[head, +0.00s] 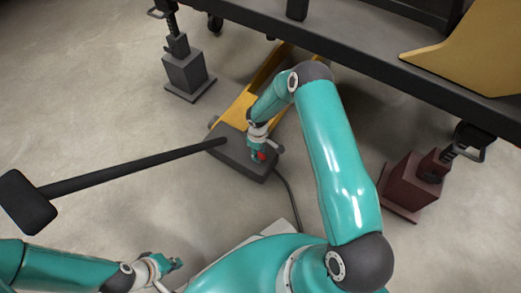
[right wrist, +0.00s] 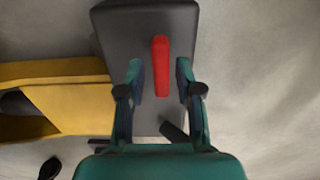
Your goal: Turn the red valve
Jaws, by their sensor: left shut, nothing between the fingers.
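The red valve (right wrist: 161,66) is a narrow bar on the dark grey box of a floor unit (right wrist: 120,25), standing upright in the right wrist view. In the head view only a bit of the valve (head: 262,156) shows beside my right gripper (head: 265,151). In the right wrist view my right gripper (right wrist: 160,75) is open, with one finger on each side of the valve's near part and a small gap on both sides. My left gripper (head: 174,264) is shut and empty at the lower left of the head view, well away from the valve.
A long black handle (head: 130,172) sticks out left from the floor unit. Its yellow frame (head: 243,103) runs under a dark platform (head: 380,60). A grey stand (head: 186,75) and a dark red stand (head: 410,186) flank it. A black cable (head: 290,195) lies on the floor.

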